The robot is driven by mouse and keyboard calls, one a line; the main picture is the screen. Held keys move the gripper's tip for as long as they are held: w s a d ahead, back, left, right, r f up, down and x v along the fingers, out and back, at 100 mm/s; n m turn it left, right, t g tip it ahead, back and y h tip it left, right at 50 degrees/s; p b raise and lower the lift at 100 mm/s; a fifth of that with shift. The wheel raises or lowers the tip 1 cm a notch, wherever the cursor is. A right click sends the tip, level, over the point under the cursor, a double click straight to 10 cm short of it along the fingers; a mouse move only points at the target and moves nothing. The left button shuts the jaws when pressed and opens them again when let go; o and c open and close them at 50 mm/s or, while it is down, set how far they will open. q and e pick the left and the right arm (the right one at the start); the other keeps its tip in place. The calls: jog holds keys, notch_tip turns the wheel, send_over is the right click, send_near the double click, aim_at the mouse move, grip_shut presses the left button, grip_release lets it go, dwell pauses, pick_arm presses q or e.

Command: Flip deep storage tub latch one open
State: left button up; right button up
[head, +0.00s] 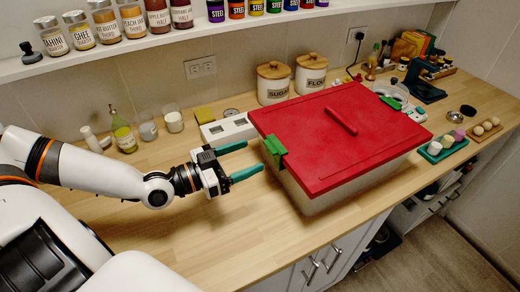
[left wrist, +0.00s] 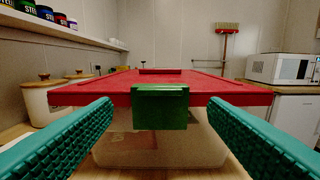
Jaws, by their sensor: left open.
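The deep storage tub (head: 330,194) is translucent and stands on the wooden counter under a red lid (head: 345,132) with a raised bar handle. A green latch (head: 275,151) sits on the lid's left edge, facing my left gripper. In the left wrist view the latch (left wrist: 160,107) hangs over the rim in the middle, flat against the tub's side. My left gripper (head: 250,160) is open and empty just left of the latch. Its teal fingers (left wrist: 160,135) lie either side of the latch, apart from it. My right gripper is not in view.
Bottles and jars (head: 123,135) stand at the back left. A shelf of jars (head: 150,38) runs above. The counter is clear in front of my arm.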

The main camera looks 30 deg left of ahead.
aim_at(272, 148)
pick_arm(q)
jog(key=x, duration=0.4)
jog(key=shift+w+p, duration=0.15)
jog(key=shift+p, duration=0.15)
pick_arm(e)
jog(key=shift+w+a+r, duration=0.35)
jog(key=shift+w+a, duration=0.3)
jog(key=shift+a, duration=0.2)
pick_arm(q)
jog(key=shift+c, duration=0.5)
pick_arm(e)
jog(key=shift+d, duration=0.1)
pick_arm(q)
jog(key=shift+d, duration=0.1)
jog(key=c, duration=0.9)
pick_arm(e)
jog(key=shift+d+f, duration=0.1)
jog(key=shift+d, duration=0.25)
